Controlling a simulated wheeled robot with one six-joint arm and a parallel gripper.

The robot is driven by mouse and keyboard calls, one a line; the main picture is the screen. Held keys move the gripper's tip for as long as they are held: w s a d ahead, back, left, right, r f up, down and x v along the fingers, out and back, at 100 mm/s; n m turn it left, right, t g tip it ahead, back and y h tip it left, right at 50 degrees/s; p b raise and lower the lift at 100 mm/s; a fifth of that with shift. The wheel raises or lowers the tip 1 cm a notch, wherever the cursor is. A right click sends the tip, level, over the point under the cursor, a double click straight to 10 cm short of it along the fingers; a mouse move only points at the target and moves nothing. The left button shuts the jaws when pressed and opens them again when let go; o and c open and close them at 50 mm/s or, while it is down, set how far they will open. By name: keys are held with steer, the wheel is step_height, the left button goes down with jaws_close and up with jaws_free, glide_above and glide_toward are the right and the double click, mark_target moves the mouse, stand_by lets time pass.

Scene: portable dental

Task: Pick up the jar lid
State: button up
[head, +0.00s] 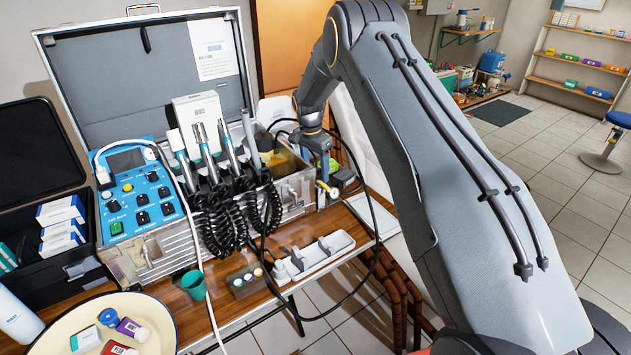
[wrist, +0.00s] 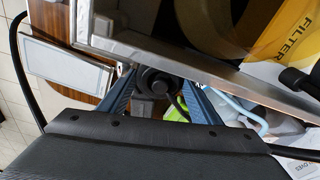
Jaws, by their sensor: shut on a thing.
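In the wrist view, a dark round piece with a raised centre, which looks like the jar lid (wrist: 158,84), sits between the two blue-grey fingers of my gripper (wrist: 157,78). The fingers are shut on it from both sides. In the head view, my gripper (head: 323,168) points down just right of the open metal case, at the table's right end. The lid cannot be made out there. In the wrist view, what lies under the lid is mostly hidden by it and the gripper body.
The metal case (head: 290,192) stands close beside my gripper, its rim (wrist: 240,68) crossing the wrist view. A yellow FILTER packet (wrist: 293,35) lies inside. A black cable (head: 372,205) loops nearby. A white tray (head: 325,250), green cup (head: 193,284) and round basin (head: 62,330) are at the front.

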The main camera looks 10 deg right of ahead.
step_height(320, 180, up, 13)
steer(key=b, duration=0.3)
steer(key=shift+s+f, duration=0.1)
stand_by(0.4)
